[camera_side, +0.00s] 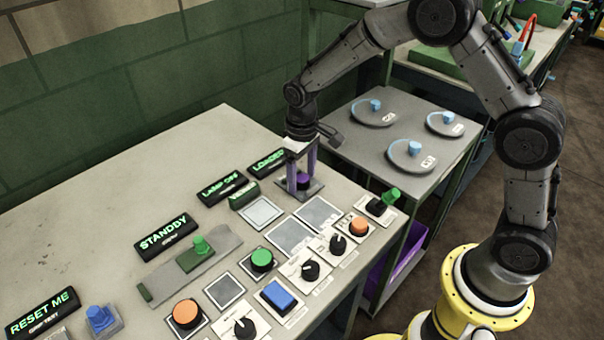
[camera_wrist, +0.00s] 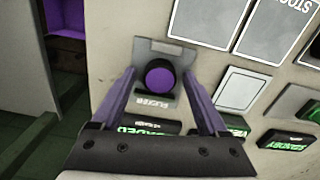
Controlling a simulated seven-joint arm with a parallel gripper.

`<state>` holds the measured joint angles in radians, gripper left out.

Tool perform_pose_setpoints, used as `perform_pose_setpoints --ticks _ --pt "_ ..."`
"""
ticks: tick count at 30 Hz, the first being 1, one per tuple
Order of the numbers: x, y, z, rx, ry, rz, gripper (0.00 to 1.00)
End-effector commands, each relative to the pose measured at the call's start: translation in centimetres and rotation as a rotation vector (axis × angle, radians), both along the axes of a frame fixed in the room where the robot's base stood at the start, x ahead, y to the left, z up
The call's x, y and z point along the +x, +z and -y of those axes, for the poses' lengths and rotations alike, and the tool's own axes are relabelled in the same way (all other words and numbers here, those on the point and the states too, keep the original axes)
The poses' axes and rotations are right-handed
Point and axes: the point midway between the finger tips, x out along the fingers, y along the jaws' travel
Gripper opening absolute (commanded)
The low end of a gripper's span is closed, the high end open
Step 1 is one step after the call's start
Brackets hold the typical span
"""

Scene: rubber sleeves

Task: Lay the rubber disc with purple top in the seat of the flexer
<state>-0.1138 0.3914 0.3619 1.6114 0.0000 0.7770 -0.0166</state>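The rubber disc (camera_side: 303,181) is dark with a purple round top. It also shows in the wrist view (camera_wrist: 160,75), sitting on the flexer's grey plate (camera_wrist: 146,50) and appearing to be in its seat. The flexer plate (camera_side: 314,189) lies at the far end of the bench. My gripper (camera_side: 302,172) points down over the flexer. In the wrist view my gripper (camera_wrist: 160,80) has its purple fingers spread on both sides of the disc, with visible gaps. How deep the disc sits is hard to tell.
A lit LOADED sign (camera_side: 268,163) stands beside the flexer. The bench (camera_side: 215,130) also holds other signs, flat pads (camera_side: 289,236), knobs and buttons close by. A grey side table (camera_side: 365,150) with several round blue-knobbed discs (camera_side: 410,155) stands behind.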

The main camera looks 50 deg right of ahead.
Motion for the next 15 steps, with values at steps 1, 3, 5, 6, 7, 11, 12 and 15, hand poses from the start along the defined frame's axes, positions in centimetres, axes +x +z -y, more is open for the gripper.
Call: perform_pose_setpoints --ticks 1,3,5,6,7,11,12,15 --pt "0.0 0.0 0.0 0.000 0.000 0.000 0.78" --pt "0.0 0.0 0.0 0.000 0.000 0.000 0.78" --pt "0.0 0.0 0.0 0.000 0.000 0.000 0.78" --pt "0.0 0.0 0.0 0.000 0.000 0.000 0.78" --pt "0.0 0.0 0.0 0.000 0.000 0.000 0.78" --pt "0.0 0.6 0.0 0.000 0.000 0.002 0.78" --pt "0.0 1.0 0.0 0.000 0.000 0.002 0.78" --pt "0.1 2.5 0.0 0.001 0.000 0.004 0.78"
